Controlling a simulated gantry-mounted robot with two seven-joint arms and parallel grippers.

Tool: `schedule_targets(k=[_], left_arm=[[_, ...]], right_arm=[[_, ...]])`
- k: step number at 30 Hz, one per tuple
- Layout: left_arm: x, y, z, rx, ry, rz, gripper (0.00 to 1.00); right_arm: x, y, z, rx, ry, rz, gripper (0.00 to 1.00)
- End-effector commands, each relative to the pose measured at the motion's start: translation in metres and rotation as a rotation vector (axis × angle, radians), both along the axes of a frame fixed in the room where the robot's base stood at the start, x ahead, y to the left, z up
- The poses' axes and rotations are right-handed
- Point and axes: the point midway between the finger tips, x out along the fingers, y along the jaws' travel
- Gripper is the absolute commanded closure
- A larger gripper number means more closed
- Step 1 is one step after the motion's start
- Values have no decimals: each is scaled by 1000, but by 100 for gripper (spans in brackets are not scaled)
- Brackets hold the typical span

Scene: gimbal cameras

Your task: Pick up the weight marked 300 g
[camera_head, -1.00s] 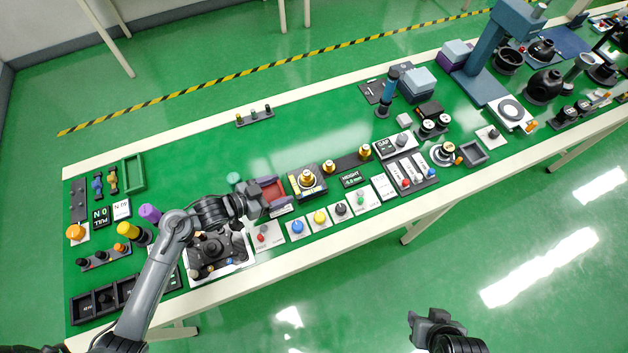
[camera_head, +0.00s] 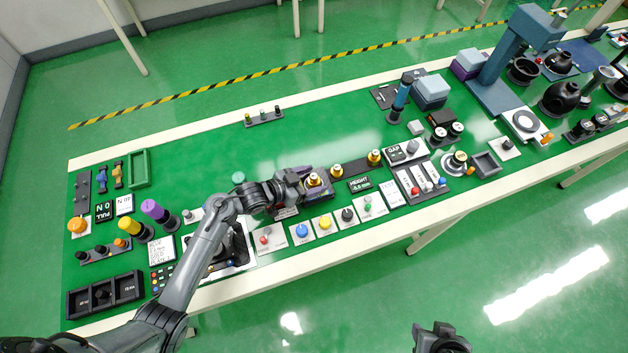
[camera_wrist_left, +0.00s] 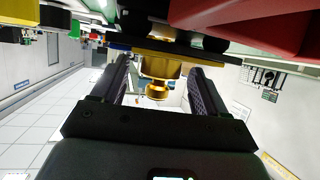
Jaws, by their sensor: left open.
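Three brass weights stand in a row in the head view: the left one (camera_head: 314,180) on a dark block, the middle one (camera_head: 337,170) and the right one (camera_head: 374,156) on a dark strip. No gram marking is readable, so I cannot tell which is 300 g. My left gripper (camera_head: 302,184) is open at the left weight and partly hides its block. In the left wrist view, a brass weight (camera_wrist_left: 160,70) with a knob sits between the two open fingers, with no clear contact. My right gripper (camera_head: 438,334) is at the bottom edge, away from the table.
A row of coloured knobs on white plates, including a blue one (camera_head: 302,230) and a yellow one (camera_head: 324,222), lies in front of the weights.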

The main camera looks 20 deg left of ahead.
Motion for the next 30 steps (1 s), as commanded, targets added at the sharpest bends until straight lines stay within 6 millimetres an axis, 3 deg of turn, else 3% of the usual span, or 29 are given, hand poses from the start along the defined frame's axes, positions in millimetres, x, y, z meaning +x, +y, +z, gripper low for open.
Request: schedule_targets(k=[12,25,30], left_arm=[[8,-7,-5,1,0,-1,28],[8,-7,-5,1,0,0,94],[8,-7,-4,1,-2,-1,94]], right_arm=[[0,2,-2,7,0,-5,57],[0,3,-2,11,1,-7,57],[0,2,-2,9,0,-5,57]])
